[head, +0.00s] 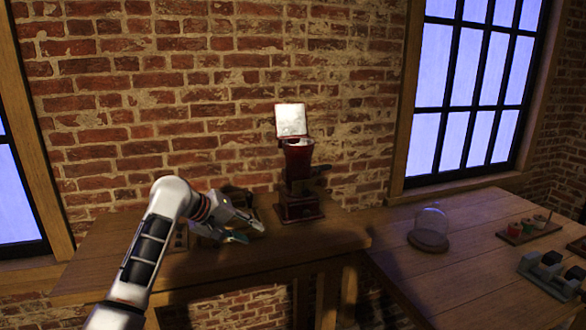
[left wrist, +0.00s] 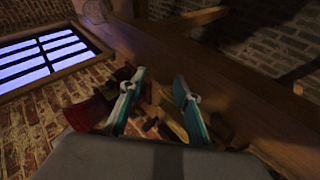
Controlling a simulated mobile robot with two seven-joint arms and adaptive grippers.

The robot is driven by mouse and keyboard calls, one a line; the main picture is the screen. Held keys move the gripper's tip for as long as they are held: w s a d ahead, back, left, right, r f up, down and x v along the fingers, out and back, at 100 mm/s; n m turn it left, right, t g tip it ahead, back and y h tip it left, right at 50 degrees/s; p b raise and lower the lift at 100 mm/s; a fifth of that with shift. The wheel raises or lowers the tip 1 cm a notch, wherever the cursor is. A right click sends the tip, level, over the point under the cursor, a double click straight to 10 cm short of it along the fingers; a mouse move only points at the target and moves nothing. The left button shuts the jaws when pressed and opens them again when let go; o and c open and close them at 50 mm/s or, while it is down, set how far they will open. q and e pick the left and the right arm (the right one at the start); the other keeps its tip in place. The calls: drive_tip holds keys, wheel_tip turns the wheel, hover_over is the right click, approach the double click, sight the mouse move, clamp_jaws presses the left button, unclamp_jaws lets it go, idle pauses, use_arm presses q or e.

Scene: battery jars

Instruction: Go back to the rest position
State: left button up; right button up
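My left gripper (head: 250,234) is over the wooden side table (head: 300,245) in the head view, to the left of a red grinder-like machine (head: 299,180). Its two fingers, with teal pads, stand apart in the left wrist view (left wrist: 158,100), and nothing shows held between them. The red machine stands upright with a pale square lid raised at its top. It also appears as a dark red shape in the left wrist view (left wrist: 92,112). My right gripper is in neither view.
A wooden object (head: 205,232) sits behind my left gripper, partly hidden. On the right table (head: 450,270) are a glass dome (head: 430,225), a small tray (head: 515,237) with coloured items and a dark rack (head: 545,280) with blocks. A brick wall (head: 220,100) closes the back.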

use_arm(q)
drive_tip(key=s+a+f+m+t+y, duration=0.1)
drive_tip(key=s+a+f, duration=0.1)
drive_tip(key=s+f, duration=0.5)
drive_tip(key=s+a+f+y, duration=0.1)
drive_tip(key=s+a+f, duration=0.1)
drive_tip(key=f, duration=1)
drive_tip(key=s+a+f+m+t+y, duration=0.1)
drive_tip(key=s+a+f, duration=0.1)
drive_tip(key=s+f, duration=0.5)
drive_tip(key=s+a+f+m+t, duration=0.1)
drive_tip(key=s+f+m, duration=0.2)
drive_tip(key=s, duration=1)
drive_tip(key=s+f+m+t+y, duration=0.1)
drive_tip(key=s+f+m, duration=0.2)
drive_tip(key=s, duration=0.9)
wheel_tip(320, 180, down, 3)
drive_tip(key=shift+s+a+r, duration=0.1)
drive_tip(key=shift+s+a, duration=0.3)
